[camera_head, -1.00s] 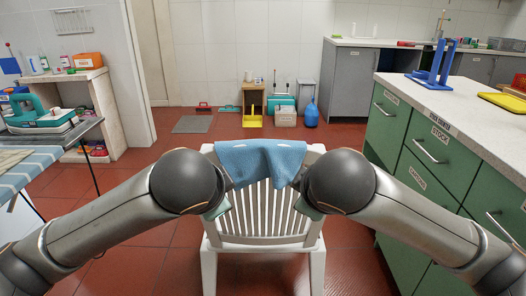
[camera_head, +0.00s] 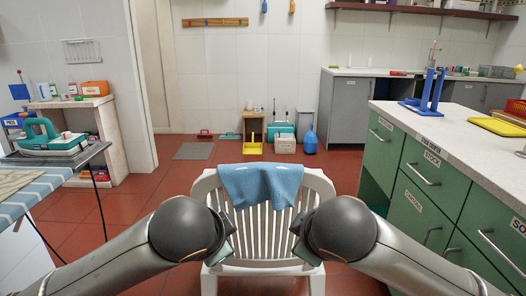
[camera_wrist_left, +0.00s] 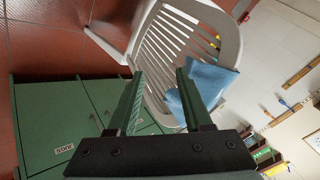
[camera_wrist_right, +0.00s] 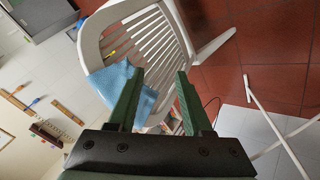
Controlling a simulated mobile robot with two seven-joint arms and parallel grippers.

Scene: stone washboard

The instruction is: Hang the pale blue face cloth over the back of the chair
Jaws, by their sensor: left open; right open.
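The pale blue face cloth (camera_head: 262,184) hangs over the top rail of the white chair (camera_head: 318,183), draped down the slats in the middle of the head view. It also shows in the left wrist view (camera_wrist_left: 208,80) and the right wrist view (camera_wrist_right: 112,80). My left gripper (camera_head: 233,236) is in front of the chair back, left of and below the cloth, open and empty. My right gripper (camera_head: 297,236) is open and empty to the right of and below the cloth. In both wrist views the green fingers (camera_wrist_left: 157,82) (camera_wrist_right: 157,82) are apart. The cloth's far side is hidden.
A green counter (camera_head: 420,190) with a pale top stands at the right. A table with a striped cloth (camera_head: 35,190) and a teal machine (camera_head: 45,142) stand at the left. Red floor beyond the chair is mostly clear.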

